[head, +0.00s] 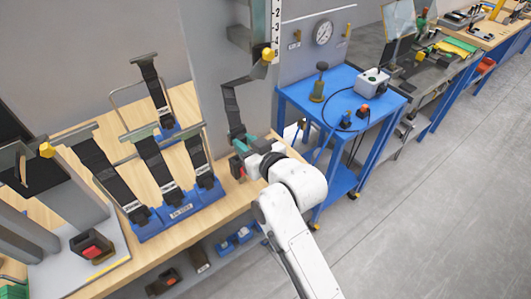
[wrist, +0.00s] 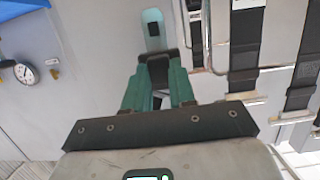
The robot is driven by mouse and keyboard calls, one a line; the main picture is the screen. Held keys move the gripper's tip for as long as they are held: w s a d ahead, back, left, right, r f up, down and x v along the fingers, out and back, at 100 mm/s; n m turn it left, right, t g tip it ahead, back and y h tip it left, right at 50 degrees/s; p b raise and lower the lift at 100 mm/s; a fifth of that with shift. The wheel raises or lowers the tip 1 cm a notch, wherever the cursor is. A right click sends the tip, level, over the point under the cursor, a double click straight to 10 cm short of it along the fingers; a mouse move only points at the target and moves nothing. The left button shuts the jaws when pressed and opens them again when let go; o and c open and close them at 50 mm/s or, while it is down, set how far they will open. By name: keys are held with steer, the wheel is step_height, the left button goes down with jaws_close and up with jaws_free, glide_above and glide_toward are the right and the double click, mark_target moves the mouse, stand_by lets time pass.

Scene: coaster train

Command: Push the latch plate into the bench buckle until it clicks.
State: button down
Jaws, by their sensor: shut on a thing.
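My gripper (head: 243,145) is at the right end of the wooden bench, at the lower end of a black strap (head: 231,105). In the wrist view my gripper (wrist: 160,62) has its green fingers closed on the dark body of the latch plate. The latch plate (wrist: 152,28) shows a pale tongue with a dark slot, pointing away beyond the fingertips. A dark buckle with red on it (head: 237,166) sits just below my gripper in the head view and is partly hidden. I cannot tell whether the tongue touches it. No buckle is clear in the wrist view.
A blue rack (head: 180,212) with several strapped buckles stands left on the bench. Another red-button buckle (head: 92,246) is at far left. A grey upright panel (head: 215,60) stands behind my gripper. A blue cart (head: 340,95) with tools is right; the floor beyond is clear.

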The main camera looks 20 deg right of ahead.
step_height(320, 180, down, 6)
steer(key=b, duration=0.4)
stand_by(2.1)
steer(key=c, duration=0.8)
jaws_free()
steer(key=shift+c, duration=0.2)
steer(key=b+v, duration=0.2)
steer(key=v, duration=0.8)
steer(key=shift+s, duration=0.35)
steer(key=shift+d, duration=0.15)
